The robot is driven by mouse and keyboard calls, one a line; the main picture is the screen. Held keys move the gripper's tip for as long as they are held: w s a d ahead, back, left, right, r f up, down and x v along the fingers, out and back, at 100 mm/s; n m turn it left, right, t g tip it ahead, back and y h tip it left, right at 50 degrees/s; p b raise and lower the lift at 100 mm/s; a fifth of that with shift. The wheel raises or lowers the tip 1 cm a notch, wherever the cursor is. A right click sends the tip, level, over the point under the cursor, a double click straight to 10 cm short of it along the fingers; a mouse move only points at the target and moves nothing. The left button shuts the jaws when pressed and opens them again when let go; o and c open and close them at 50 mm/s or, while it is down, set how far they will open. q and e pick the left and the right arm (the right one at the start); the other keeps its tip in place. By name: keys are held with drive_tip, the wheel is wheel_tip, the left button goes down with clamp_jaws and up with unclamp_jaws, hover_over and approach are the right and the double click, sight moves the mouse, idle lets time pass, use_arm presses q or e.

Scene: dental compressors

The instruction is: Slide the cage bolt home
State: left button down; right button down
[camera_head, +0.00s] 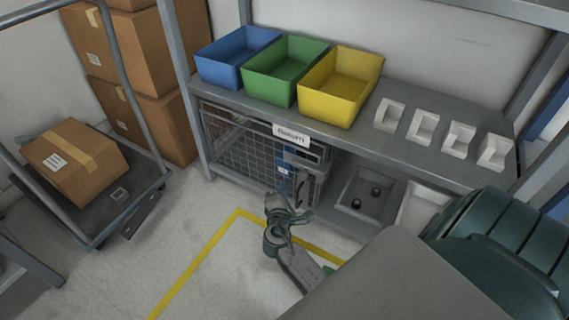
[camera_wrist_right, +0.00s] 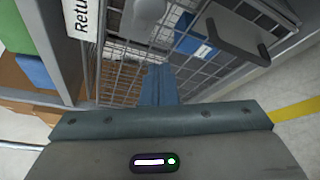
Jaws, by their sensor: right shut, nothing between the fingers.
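The wire cage (camera_head: 240,148) stands under the shelf, behind a "Returns" label (camera_head: 291,135). At its right end are a grey metal plate (camera_head: 303,154) and a dark upright handle (camera_head: 309,188). I cannot clearly make out the bolt itself. My right gripper (camera_head: 283,205) is in front of the cage's lower right part, shut and empty. In the right wrist view its closed fingers (camera_wrist_right: 158,85) point at the cage mesh (camera_wrist_right: 120,75). A dark grey handle (camera_wrist_right: 240,38) shows to their upper right, apart from them. My left gripper is not in view.
Blue (camera_head: 236,58), green (camera_head: 285,70) and yellow (camera_head: 340,88) bins stand on the shelf above, with several white holders to their right. A grey tray (camera_head: 365,212) with dark knobs is right of the cage. A cart with a carton (camera_head: 75,160) stands left. Yellow-lined floor is clear.

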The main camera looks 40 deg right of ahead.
drive_tip(key=v, duration=0.6)
drive_tip(key=shift+s+p, duration=0.2)
drive_tip(key=shift+p, duration=0.25)
drive_tip(key=shift+a, duration=0.1)
